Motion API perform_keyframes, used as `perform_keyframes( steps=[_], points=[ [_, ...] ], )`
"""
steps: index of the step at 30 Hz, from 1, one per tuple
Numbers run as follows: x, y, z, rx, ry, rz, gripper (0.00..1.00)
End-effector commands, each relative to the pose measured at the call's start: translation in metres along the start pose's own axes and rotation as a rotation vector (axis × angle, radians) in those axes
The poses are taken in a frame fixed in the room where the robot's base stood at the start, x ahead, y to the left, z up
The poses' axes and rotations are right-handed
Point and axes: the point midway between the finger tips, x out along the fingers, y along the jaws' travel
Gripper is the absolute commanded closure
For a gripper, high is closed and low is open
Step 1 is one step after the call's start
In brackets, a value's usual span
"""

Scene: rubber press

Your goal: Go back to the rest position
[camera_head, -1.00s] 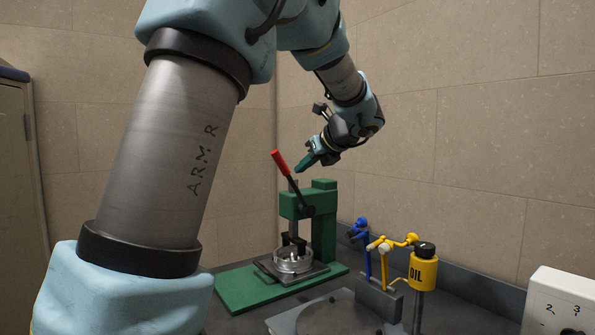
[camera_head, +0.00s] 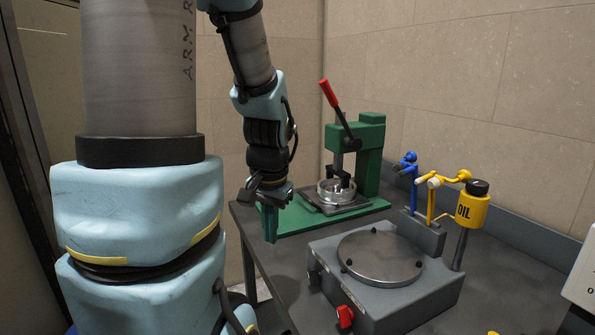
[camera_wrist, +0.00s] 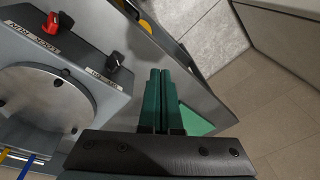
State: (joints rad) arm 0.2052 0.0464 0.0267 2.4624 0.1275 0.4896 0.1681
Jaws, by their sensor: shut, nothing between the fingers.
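My gripper (camera_head: 270,226) points down in the head view, with its green fingers together and nothing between them. It is to the left of the green press (camera_head: 361,150) and in front of the left end of the press's green base, near the table's left edge. In the wrist view my gripper (camera_wrist: 159,85) shows its two green fingers side by side, closed. The press's red-handled lever (camera_head: 329,94) is raised and tilted to the upper left. A round metal dish (camera_head: 336,195) sits under the press.
A grey box with a round metal plate (camera_head: 380,257) and a red knob (camera_head: 345,317) stands on the table (camera_head: 290,264). Behind it are blue and yellow valves (camera_head: 433,184) and a yellow OIL container (camera_head: 472,210). Open floor lies left of the table.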

Motion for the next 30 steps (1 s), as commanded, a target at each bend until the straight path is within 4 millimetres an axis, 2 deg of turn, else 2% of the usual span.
perform_keyframes(
  steps=[1,3,6,30],
  points=[
    [0.004,0.0,0.014,-0.125,-0.002,0.021,1.0],
    [0.009,0.002,0.026,-0.252,-0.002,0.04,1.0],
    [0.011,0.003,0.034,-0.347,-0.002,0.053,1.0],
    [0.012,0.004,0.035,-0.36,-0.002,0.055,1.0]
  ],
)
